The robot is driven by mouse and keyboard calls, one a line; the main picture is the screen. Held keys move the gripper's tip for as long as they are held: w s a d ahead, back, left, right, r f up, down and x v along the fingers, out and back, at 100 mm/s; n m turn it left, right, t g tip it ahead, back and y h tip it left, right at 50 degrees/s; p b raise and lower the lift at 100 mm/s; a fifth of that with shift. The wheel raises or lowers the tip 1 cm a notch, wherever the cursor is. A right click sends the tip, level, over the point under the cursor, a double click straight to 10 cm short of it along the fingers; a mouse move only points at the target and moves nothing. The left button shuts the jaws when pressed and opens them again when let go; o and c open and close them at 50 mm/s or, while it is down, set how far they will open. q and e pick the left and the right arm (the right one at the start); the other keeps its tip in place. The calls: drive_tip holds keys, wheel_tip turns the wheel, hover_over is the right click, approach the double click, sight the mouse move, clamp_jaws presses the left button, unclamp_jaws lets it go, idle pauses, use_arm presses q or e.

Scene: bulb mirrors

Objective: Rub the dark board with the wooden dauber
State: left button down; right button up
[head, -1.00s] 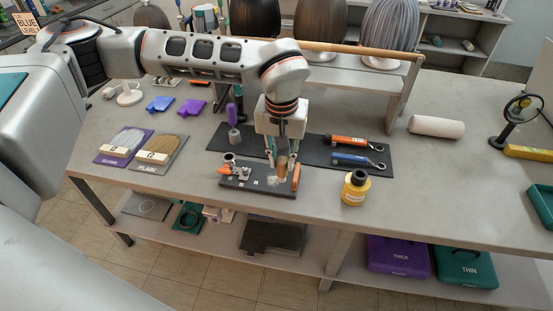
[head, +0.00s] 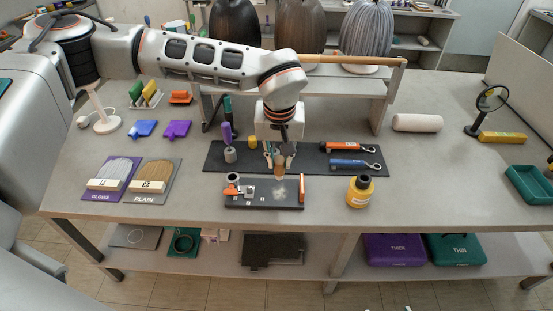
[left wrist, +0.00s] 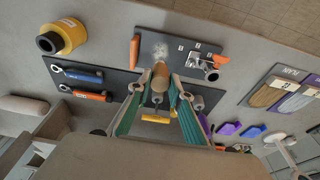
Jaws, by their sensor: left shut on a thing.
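The dark board (head: 264,203) lies near the front edge of the table, with a pale smudge on its right part. My left gripper (head: 279,162) is shut on the wooden dauber (head: 279,170), just behind the smudge at the board's back edge. In the left wrist view the dauber (left wrist: 159,76) stands between the two fingertips, its end toward the smudge on the board (left wrist: 178,48). I cannot tell whether the dauber touches the board. My right gripper is out of view.
An orange-tipped clamp (head: 232,187) sits on the board's left end, and an orange bar (head: 302,188) at its right end. Orange (head: 346,146) and blue (head: 352,164) tools lie on a dark mat (head: 225,157) behind.

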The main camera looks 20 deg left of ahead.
sight(280, 179)
use_arm(q)
drive_tip(key=shift+f+b, duration=2.1)
drive_tip(key=shift+f, duration=0.75)
drive_tip(key=shift+f+b, duration=0.7)
drive_tip(key=shift+f, duration=0.2)
drive_tip(key=shift+s+r, duration=0.1)
drive_tip(key=shift+s+d+p, duration=0.15)
drive_tip(key=shift+s+p, duration=0.25)
drive_tip(key=shift+f, duration=0.4)
drive_tip(key=shift+w+a+r, duration=0.1)
drive_tip(key=shift+w+a, duration=0.05)
drive_tip(key=shift+w, duration=0.45)
drive_tip(key=shift+w+a+r, duration=0.1)
drive_tip(key=shift+w+a, duration=0.05)
drive_tip(key=shift+w, duration=0.4)
